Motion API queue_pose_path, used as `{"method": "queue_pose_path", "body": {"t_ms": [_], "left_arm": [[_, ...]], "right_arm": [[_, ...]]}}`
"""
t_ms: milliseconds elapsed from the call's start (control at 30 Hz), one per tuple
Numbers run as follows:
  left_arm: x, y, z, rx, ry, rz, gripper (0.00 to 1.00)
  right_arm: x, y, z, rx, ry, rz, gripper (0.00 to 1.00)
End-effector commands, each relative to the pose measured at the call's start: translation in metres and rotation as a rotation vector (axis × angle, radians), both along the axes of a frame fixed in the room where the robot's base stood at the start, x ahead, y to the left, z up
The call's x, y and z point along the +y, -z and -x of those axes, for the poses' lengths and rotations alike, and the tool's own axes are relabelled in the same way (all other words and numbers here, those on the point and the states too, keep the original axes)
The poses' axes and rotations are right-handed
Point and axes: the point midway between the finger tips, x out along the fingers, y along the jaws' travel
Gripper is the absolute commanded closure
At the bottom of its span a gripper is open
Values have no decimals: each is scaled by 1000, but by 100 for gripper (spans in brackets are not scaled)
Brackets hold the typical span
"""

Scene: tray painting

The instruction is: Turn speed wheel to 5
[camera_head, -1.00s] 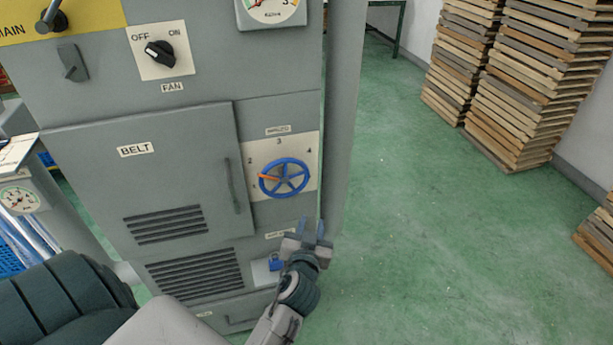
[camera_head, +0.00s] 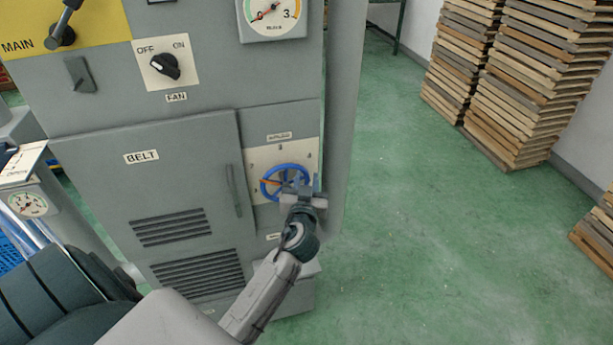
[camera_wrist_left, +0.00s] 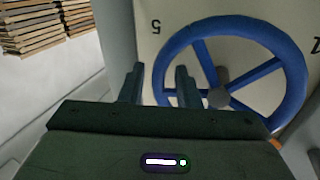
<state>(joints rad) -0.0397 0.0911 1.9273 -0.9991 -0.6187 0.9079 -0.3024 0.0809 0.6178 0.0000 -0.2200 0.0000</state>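The blue speed wheel (camera_head: 268,196) is on a pale dial plate (camera_head: 256,158) on the grey cabinet. Its orange pointer (camera_head: 268,182) points left. My left gripper (camera_head: 302,184) is at the wheel's right side and covers part of it. In the left wrist view, the fingers (camera_wrist_left: 158,76) are open and apart, with the left part of the wheel's rim (camera_wrist_left: 176,48) showing between them. I cannot tell whether they touch it. The figure 5 (camera_wrist_left: 155,27) shows upside down beside the rim, and an orange bit (camera_wrist_left: 274,149) shows at lower right. My right gripper is not in view.
The cabinet has a BELT door with a handle (camera_head: 234,190), a FAN knob (camera_head: 165,66), a MAIN lever (camera_head: 62,36) and a gauge (camera_head: 271,14). Wooden pallets (camera_head: 520,80) are stacked at the right. The green floor (camera_head: 420,220) between is clear.

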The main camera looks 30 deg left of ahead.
Motion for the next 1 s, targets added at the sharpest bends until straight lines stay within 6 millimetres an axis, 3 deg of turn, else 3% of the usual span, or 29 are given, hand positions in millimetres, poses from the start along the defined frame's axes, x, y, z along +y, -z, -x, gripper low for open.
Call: {"method": "queue_pose_path", "body": {"t_ms": [300, 467, 1000], "left_arm": [[2, 0, -3, 0, 0, 1, 70], [2, 0, -3, 0, 0, 0, 100], [2, 5, -2, 87, -1, -72, 100]], "right_arm": [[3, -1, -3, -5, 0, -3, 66], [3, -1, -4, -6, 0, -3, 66], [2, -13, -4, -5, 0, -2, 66]]}}
